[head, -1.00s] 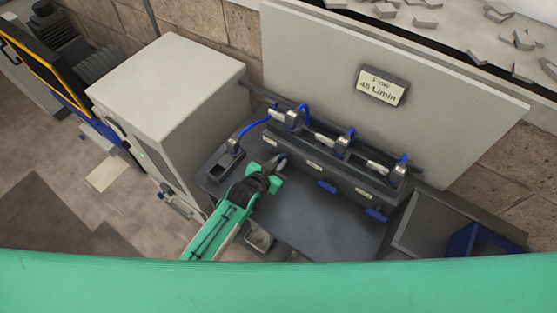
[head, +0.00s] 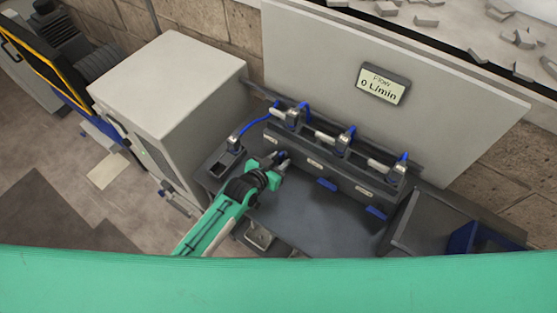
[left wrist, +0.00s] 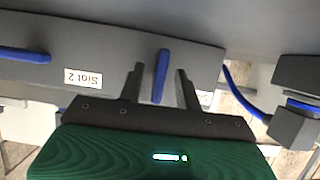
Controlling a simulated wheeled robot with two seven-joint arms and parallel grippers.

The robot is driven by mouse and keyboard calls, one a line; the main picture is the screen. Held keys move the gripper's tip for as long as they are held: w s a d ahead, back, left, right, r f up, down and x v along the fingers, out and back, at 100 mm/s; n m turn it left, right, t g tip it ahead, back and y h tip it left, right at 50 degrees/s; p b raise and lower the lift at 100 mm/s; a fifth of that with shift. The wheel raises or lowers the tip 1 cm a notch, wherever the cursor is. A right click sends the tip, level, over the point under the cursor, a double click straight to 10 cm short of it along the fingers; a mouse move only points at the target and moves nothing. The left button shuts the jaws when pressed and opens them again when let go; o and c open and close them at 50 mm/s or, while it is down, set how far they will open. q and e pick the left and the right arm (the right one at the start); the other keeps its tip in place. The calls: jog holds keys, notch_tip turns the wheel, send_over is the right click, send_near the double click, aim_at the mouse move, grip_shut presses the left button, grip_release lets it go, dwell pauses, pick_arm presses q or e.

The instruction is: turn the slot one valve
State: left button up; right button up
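The slot one valve handle (left wrist: 161,75) is a blue lever that stands upright in the left wrist view, crosswise to the slot 2 handle (left wrist: 25,54). My left gripper (left wrist: 159,88) is open, with one dark finger on each side of the slot one lever and a gap on both sides. In the head view my left gripper (head: 279,162) is at the left end of the dark manifold (head: 335,178) and mostly covers that valve. The flow display (head: 382,84) on the panel reads 0 L/min. My right gripper is out of view.
The slot 2 handle also shows in the head view (head: 326,185), with another blue handle (head: 376,212) to its right. Blue hoses (head: 259,125) run above the manifold. A light cabinet (head: 170,95) stands left, and a dark bin (head: 425,222) right. The dark tabletop (head: 315,230) in front is clear.

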pick_arm(q)
jog(key=shift+s+r, duration=0.1)
jog(key=b+v, duration=0.3)
jog(key=v, duration=1)
jog(key=shift+s+a, duration=0.15)
jog(key=shift+a, duration=0.15)
